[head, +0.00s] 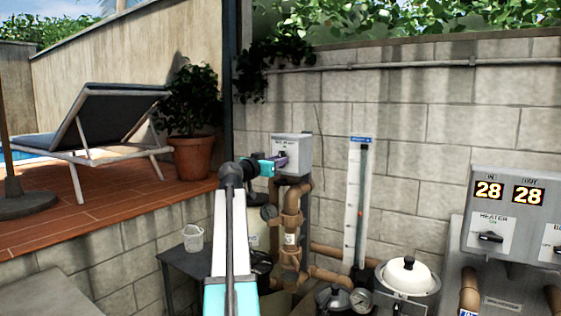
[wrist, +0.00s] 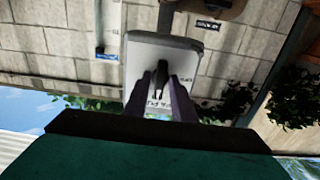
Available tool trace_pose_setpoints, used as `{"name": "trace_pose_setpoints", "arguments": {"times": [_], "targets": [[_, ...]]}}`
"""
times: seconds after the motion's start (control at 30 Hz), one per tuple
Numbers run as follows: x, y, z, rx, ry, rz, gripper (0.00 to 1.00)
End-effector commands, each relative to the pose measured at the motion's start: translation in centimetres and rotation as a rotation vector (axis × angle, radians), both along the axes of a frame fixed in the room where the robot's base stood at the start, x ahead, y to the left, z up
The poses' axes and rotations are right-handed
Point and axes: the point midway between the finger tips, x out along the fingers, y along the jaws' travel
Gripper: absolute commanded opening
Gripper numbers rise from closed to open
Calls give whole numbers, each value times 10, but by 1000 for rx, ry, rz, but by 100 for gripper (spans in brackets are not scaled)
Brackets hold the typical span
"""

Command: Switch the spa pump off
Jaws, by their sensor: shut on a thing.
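A grey switch box (head: 292,147) is mounted on the block wall above brown pipes. It also shows upside down in the wrist view (wrist: 140,52), with small lettering that I cannot read surely. A dark switch knob (wrist: 162,69) stands out from its face. My gripper (head: 281,161) is at the front of this box. In the wrist view its purple fingers (wrist: 161,80) are on both sides of the knob and shut on it. The fingers cover part of the face, so the knob's exact setting is hard to tell.
A control panel (head: 515,190) with two 28 displays and a heater knob (head: 491,237) stands at the right. Brown pipes (head: 291,205), a clear tube gauge (head: 357,200) and a white-domed filter (head: 407,275) are below and beside the box.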

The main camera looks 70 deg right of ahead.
Motion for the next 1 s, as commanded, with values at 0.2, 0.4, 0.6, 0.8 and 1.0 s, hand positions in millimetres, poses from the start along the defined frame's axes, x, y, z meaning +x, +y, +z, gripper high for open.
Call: {"name": "trace_pose_setpoints", "arguments": {"times": [0.2, 0.4, 0.6, 0.8, 1.0], "targets": [[0, 0, 1, 6, 21, 1, 2], [0, 0, 2, 38, 142, 0, 2], [-1, 0, 3, 77, 292, -1, 2], [-1, 0, 2, 117, 442, 0, 2], [-1, 0, 3, 157, 593, 0, 2]]}}
